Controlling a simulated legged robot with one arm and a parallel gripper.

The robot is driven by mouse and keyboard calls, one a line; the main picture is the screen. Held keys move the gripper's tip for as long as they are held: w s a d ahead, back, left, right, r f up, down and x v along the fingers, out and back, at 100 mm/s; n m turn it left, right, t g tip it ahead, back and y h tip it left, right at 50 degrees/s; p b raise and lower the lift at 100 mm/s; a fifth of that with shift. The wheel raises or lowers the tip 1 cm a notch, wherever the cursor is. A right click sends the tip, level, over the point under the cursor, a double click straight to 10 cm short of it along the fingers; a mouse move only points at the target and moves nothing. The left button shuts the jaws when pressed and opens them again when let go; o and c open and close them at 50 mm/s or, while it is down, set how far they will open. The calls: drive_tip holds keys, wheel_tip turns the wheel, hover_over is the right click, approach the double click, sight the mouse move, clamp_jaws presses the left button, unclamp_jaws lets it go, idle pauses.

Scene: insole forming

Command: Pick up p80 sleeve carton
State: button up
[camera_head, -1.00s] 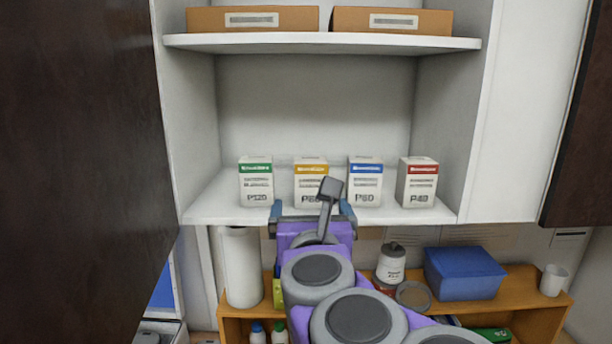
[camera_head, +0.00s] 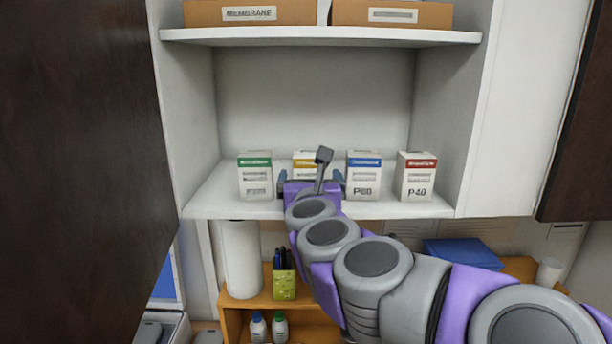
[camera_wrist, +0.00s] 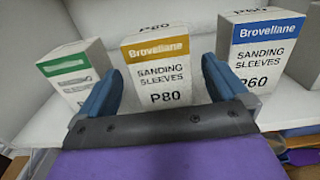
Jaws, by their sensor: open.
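The P80 sleeve carton (camera_wrist: 160,66) is white with an ochre band and reads "SANDING SLEEVES P80" in the wrist view. In the head view its top part (camera_head: 304,160) shows on the shelf, second from the left, the rest hidden behind my gripper. My gripper (camera_wrist: 164,85) is open in the wrist view, one blue finger at each side of the P80 carton's front. It also shows in the head view (camera_head: 311,180), at the shelf's front. I cannot tell how far the fingers reach along the carton's sides.
A green-banded carton (camera_head: 255,177) stands left of the P80 carton. The blue-banded P60 carton (camera_wrist: 259,52) stands close on its right, near my right finger. A red-banded P40 carton (camera_head: 415,177) stands farther right. An upper shelf (camera_head: 320,36) holds boxes above.

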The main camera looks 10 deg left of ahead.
sight(312, 177)
drive_tip(key=shift+w+d, duration=0.25)
drive_tip(key=shift+w, duration=0.05)
drive_tip(key=x, duration=0.2)
drive_tip(key=p+x, duration=0.1)
drive_tip(key=shift+w+a+f, duration=0.2)
drive_tip(key=shift+w+a, duration=0.1)
drive_tip(key=shift+w, duration=0.05)
drive_tip(key=shift+w+a, duration=0.35)
drive_tip(key=shift+a, duration=0.25)
drive_tip(key=shift+d, duration=0.6)
drive_tip(key=c, duration=0.4)
drive_tip(key=shift+a+f, duration=0.1)
drive_tip(key=shift+a, duration=0.25)
drive_tip(key=c, duration=0.7)
